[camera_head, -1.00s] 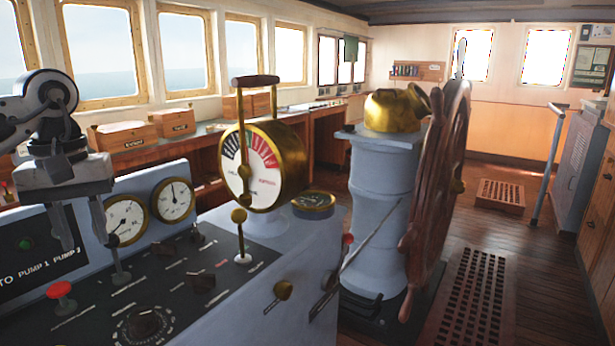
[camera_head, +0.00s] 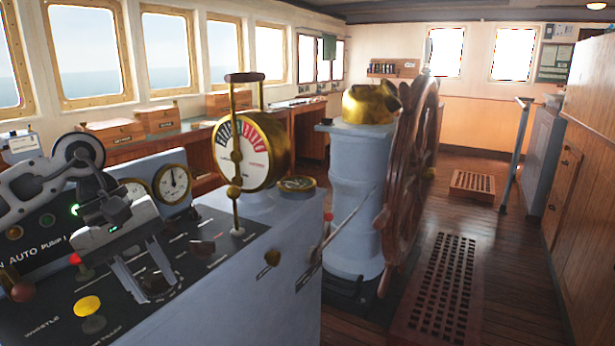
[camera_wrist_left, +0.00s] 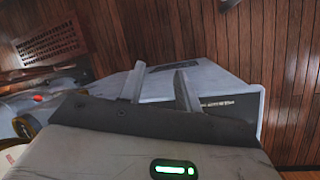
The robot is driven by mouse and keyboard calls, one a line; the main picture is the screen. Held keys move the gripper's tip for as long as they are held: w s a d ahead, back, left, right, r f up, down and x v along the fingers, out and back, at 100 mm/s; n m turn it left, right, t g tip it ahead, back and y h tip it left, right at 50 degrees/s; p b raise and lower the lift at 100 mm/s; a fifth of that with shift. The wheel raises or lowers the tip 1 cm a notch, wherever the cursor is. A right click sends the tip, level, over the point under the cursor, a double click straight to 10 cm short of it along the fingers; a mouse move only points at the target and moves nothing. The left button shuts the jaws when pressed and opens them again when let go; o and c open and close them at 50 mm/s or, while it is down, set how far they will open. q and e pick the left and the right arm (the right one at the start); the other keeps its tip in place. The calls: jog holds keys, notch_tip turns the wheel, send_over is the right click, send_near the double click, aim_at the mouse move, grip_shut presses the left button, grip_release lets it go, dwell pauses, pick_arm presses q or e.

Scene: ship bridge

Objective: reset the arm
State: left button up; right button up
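My left gripper (camera_head: 155,285) is over the dark control panel of the grey console in the head view. Its two fingers point down and stand apart, with nothing between them. In the left wrist view the fingers (camera_wrist_left: 160,88) also show spread and empty, with the grey console top beyond them. I cannot tell how far the fingertips are above the panel. My right gripper is in neither view.
The console (camera_head: 250,285) carries a yellow button (camera_head: 88,305), a red button (camera_head: 75,258), gauges (camera_head: 173,183) and a brass engine telegraph (camera_head: 250,150). A wooden ship's wheel (camera_head: 408,190) stands by a grey pedestal (camera_head: 352,200). Floor at right is largely clear, with gratings (camera_head: 440,285).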

pick_arm(q)
jog(key=s+d+f+n+t+h, duration=0.1)
jog(key=s+d+f+n+h, duration=0.1)
jog(key=d+n+h, duration=0.85)
jog(key=s+d+f+n+t+h, duration=0.1)
jog(key=s+d+n+h, duration=0.35)
jog(key=d, duration=0.85)
jog(key=w+a+f+n+t+y, duration=0.1)
jog(key=a+f+n+t+y, duration=0.25)
jog(key=n, duration=0.75)
jog(key=w+a+f+n+t+y, duration=0.1)
jog(key=f+n+t+y, duration=0.2)
jog(key=f+n+t, duration=0.55)
jog(key=w+a+n+t+y, duration=0.1)
jog(key=a+n+t+y, duration=0.25)
jog(key=n, duration=1.05)
jog(key=s+a+f+n+g+y, duration=0.2)
jog(key=s+f+n+g+y, duration=0.1)
jog(key=s+f+n, duration=0.3)
jog(key=s+a+f+n+g+y, duration=0.3)
jog(key=s+f+n, duration=0.4)
jog(key=f, duration=0.3)
jog(key=shift+f+n+g, duration=0.25)
jog(key=shift+n+g, duration=0.1)
jog(key=shift+g, duration=0.1)
